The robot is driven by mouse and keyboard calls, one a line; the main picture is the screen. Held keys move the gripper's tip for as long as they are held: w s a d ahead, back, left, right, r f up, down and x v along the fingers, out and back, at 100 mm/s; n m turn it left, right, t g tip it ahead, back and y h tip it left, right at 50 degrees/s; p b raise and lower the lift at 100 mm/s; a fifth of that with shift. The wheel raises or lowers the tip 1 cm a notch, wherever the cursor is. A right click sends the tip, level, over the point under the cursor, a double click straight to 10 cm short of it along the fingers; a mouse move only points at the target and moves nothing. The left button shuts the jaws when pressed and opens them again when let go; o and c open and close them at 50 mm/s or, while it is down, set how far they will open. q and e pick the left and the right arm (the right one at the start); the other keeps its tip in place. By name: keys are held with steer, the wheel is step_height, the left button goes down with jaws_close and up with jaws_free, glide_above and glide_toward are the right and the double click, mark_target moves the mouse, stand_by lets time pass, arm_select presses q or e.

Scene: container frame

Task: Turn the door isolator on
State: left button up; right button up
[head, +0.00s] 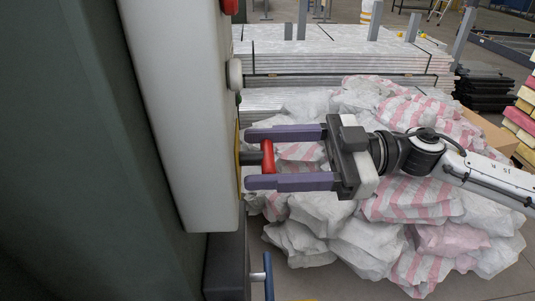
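The door isolator is a red handle (267,157) on a yellow plate (238,160), on the right side of a pale box (185,110). My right gripper (258,158) comes in from the right. Its two purple fingers are wide apart, one above and one below the red handle, with the tips close to the box side. The handle's ends lie close to the fingers; I cannot tell whether they touch. My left gripper is not in view.
A light round knob (234,74) and a red part (230,6) sit higher on the box. A blue handle (268,275) is below. Wrapped white and pink sacks (340,230) and stacked panels (340,60) lie behind my arm. A dark green surface (70,150) fills the left.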

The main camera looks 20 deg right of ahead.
steer(key=c, duration=0.3)
